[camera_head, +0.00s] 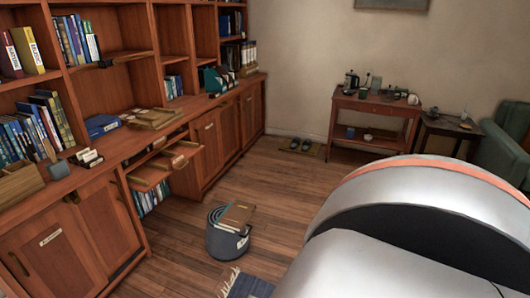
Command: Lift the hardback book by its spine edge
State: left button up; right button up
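Several books could be the hardback, and I cannot tell which one it is. A blue book or box (102,125) lies flat on the bookcase counter. A flat tan book or board (150,118) lies beside it on the right. A brown book-like item (237,217) rests on top of a round grey-blue bin (225,242) on the floor. More books (45,125) stand upright in the shelves with their spines outward. Neither gripper is in view. A large white and orange part of my own body fills the lower right.
A wooden bookcase (125,160) runs along the left, with a pulled-out drawer or shelf (165,165) jutting over the floor. A rug (247,286) lies in front. A side table (370,112) and green armchair (505,150) stand at the back right. The middle wooden floor (270,190) is clear.

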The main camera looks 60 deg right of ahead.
aim_at(236, 218)
jog(key=z, duration=1.6)
jog(key=i+l+z, duration=0.85)
jog(key=i+z, duration=0.15)
jog(key=i, duration=0.2)
jog(key=i+l+z, duration=0.1)
jog(key=i+z, duration=0.25)
jog(key=i+u, duration=0.2)
jog(key=i, duration=0.25)
jog(key=i+l+u, duration=0.2)
jog(key=i, duration=0.25)
jog(key=i+l+u, duration=0.2)
jog(key=i, duration=0.2)
jog(key=i+l+u, duration=0.15)
jog(key=u, duration=0.25)
jog(key=i+l+u, duration=0.2)
jog(key=u, duration=0.2)
jog(key=i+l+u, duration=0.25)
jog(key=u, duration=0.15)
jog(key=i+l+u, duration=0.15)
jog(key=l+u, duration=0.65)
jog(key=i+l+u, duration=0.15)
jog(key=i+u, duration=0.15)
jog(key=i, duration=0.2)
